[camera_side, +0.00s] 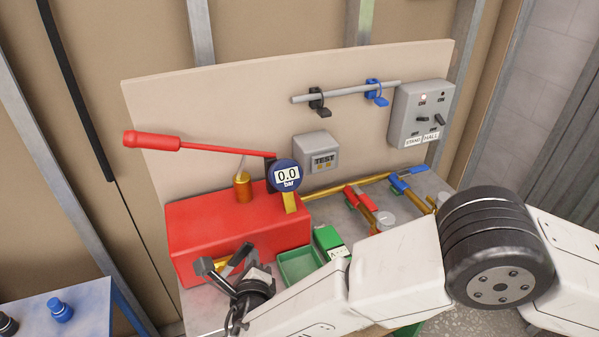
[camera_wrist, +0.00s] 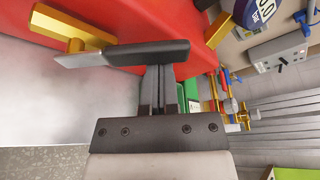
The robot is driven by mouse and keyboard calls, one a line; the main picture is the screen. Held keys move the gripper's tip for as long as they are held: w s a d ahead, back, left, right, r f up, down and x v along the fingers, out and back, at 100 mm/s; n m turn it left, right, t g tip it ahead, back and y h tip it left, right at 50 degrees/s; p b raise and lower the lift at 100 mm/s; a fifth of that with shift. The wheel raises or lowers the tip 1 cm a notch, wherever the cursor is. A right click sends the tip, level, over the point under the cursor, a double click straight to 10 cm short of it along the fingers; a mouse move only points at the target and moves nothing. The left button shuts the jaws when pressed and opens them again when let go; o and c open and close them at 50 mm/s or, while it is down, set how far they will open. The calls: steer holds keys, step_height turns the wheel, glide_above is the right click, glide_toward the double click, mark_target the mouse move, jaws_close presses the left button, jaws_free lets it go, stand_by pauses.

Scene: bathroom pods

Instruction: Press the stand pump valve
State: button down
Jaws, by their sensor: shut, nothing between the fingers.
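The red stand pump (camera_side: 235,225) stands on the bench against the back board. Its long red lever (camera_side: 152,140) is raised and points left. The round blue gauge (camera_side: 286,177) reads 0.0 bar. A yellow-brass valve handle (camera_wrist: 62,27) sticks out low from the pump's front in the wrist view; in the side view, only a bit shows behind my gripper. My gripper (camera_side: 207,266) is shut and empty, close in front of that valve. In the wrist view, my gripper (camera_wrist: 72,58) overlaps the valve's lower part; I cannot tell whether they touch.
A green tray (camera_side: 300,266) and green box (camera_side: 330,241) lie right of the pump. Brass pipes with red (camera_side: 362,198) and blue handles (camera_side: 408,184) run behind. A TEST box (camera_side: 317,152) and switch box (camera_side: 420,113) are on the board. A blue table (camera_side: 85,300) stands at lower left.

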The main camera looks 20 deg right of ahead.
mark_target(239, 249)
steer(key=shift+a+r+n+t+h, duration=0.3)
steer(key=shift+a+r+n+h, duration=0.25)
steer(key=shift+n, duration=0.55)
steer(key=shift+a+r+n+t+h, duration=0.15)
steer(key=shift+a+r+n, duration=0.15)
steer(key=shift+n, duration=0.25)
steer(key=shift+a+r+n+t+h, duration=0.1)
steer(key=shift+a+r+n+t, duration=0.1)
steer(key=shift+a+n, duration=0.3)
steer(key=shift+a+r, duration=0.35)
steer(key=shift+a, duration=0.4)
steer(key=shift+s+a, duration=0.15)
step_height(239, 249, up, 7)
steer(key=s, duration=0.2)
steer(key=shift+s+a+r, duration=0.15)
steer(key=shift+s+a, duration=0.1)
steer(key=shift+a, duration=0.1)
